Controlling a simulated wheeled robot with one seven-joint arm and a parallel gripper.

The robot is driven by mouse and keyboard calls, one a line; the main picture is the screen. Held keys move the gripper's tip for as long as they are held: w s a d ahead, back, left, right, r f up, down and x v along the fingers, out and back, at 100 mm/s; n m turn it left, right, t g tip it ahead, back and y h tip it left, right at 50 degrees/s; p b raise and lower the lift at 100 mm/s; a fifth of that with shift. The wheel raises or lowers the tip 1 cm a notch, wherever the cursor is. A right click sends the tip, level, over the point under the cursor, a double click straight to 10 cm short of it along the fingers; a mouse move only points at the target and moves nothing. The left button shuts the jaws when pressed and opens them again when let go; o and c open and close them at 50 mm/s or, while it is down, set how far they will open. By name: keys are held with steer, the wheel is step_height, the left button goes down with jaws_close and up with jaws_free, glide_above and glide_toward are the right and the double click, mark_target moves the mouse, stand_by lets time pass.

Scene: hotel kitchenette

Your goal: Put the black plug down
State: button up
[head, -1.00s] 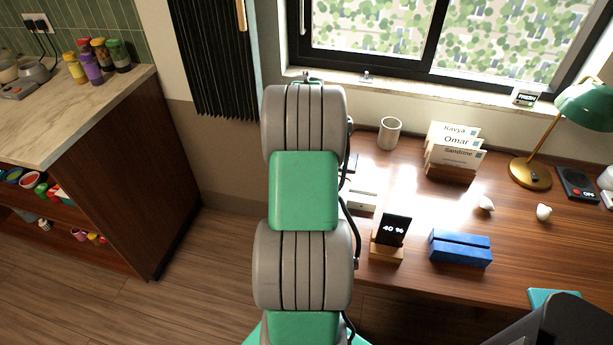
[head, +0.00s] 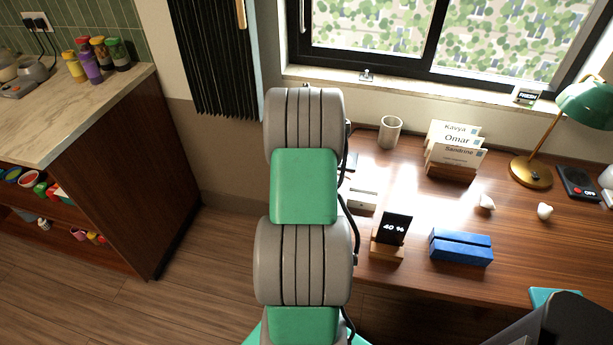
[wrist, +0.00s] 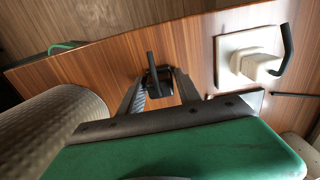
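In the wrist view the black plug (wrist: 158,83) sits between the fingertips of my gripper (wrist: 160,88), with a dark stem standing up from it. The fingertips lie close against both its sides, and it looks held. Behind it is the brown wood desk top (wrist: 190,45); I cannot tell whether the plug touches the wood. In the head view my arm hides the gripper and the plug.
A white block with a black cord (wrist: 245,52) lies right of the plug. A grey cup (wrist: 55,125) is close at left; the head view shows a cup (head: 390,132). The desk also holds a phone stand (head: 388,247), blue block (head: 460,247), card holder (head: 450,172) and lamp (head: 531,172).

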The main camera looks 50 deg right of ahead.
steer(key=shift+o, duration=1.3)
steer(key=shift+r, duration=0.1)
step_height(320, 180, up, 13)
steer(key=w+a+r+n, duration=0.1)
steer(key=w+a+n, duration=0.25)
steer(key=a, duration=0.25)
steer(key=w+a+r+n, duration=0.2)
steer(key=a+n, duration=0.3)
steer(key=a, duration=0.2)
steer(key=s+a+n+t, duration=0.2)
steer(key=a+n, duration=1)
steer(key=a, duration=0.6)
steer(key=s+a+f+n, duration=0.3)
steer(key=s+a+n, duration=0.2)
steer(key=a+n, duration=0.5)
steer(key=shift+s+a+n+t, duration=0.2)
steer(key=shift+s+n+t, duration=0.2)
steer(key=shift+n, duration=0.15)
